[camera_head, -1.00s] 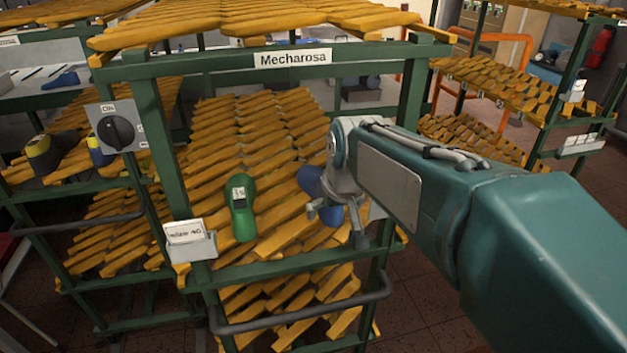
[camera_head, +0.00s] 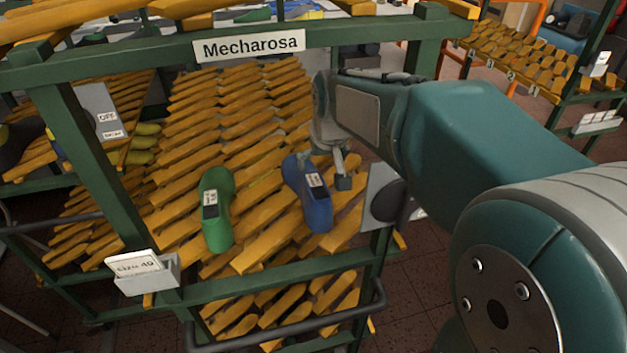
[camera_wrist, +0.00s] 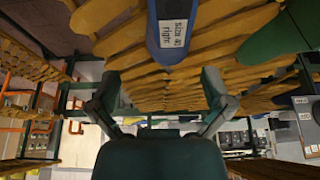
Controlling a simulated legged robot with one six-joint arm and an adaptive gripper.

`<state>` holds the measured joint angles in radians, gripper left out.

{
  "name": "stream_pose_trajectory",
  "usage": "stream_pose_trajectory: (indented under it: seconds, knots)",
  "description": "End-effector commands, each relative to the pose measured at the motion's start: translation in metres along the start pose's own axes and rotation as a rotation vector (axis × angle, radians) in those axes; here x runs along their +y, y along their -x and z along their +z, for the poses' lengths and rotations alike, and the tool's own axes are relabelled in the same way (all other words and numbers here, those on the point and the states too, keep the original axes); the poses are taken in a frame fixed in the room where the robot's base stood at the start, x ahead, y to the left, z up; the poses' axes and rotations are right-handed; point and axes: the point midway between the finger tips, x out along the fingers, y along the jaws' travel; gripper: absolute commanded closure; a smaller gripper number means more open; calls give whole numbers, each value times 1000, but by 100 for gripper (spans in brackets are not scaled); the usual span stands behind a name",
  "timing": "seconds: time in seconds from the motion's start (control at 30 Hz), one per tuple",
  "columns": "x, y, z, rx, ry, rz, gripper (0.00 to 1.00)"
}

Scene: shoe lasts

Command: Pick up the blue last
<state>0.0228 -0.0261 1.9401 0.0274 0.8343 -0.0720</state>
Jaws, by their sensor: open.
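The blue last (camera_head: 312,205) lies on the sloped slatted shelf of the rack, right of the green last (camera_head: 216,212), with a white label on top. My gripper (camera_head: 326,170) is just above and behind the blue last, near its far end, its fingers apart and empty. In the wrist view the blue last (camera_wrist: 170,50) is at top centre, its label reading "Size 40 right", beyond the open fingers (camera_wrist: 160,88). The green last (camera_wrist: 270,45) is at its right there. I cannot tell whether a finger touches the blue last.
The green rack frame has a crossbar sign "Mecharosa" (camera_head: 249,45) above the shelf. A card holder (camera_head: 142,270) sits at the front left post, and a dark rail (camera_head: 300,325) runs along the front. More slatted racks (camera_head: 515,62) stand to the right.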

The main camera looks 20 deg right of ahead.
Motion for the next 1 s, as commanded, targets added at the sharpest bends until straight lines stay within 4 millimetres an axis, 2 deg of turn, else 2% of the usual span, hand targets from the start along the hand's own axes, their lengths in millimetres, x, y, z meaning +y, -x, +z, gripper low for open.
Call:
stream_pose_trajectory:
  seconds: [0.1, 0.2, 0.37, 0.7, 0.97, 1.0]
  knots:
    - [-2, -22, 1, -6, 1, 0, 0]
    - [0, -37, 1, -5, 1, -2, 0]
    - [2, -48, 0, -3, -1, -3, 0]
    - [-4, -94, -2, -3, -1, -2, 0]
    - [-4, -97, -2, -1, 0, -2, 0]
    - [-4, -97, -2, -1, 0, -2, 9]
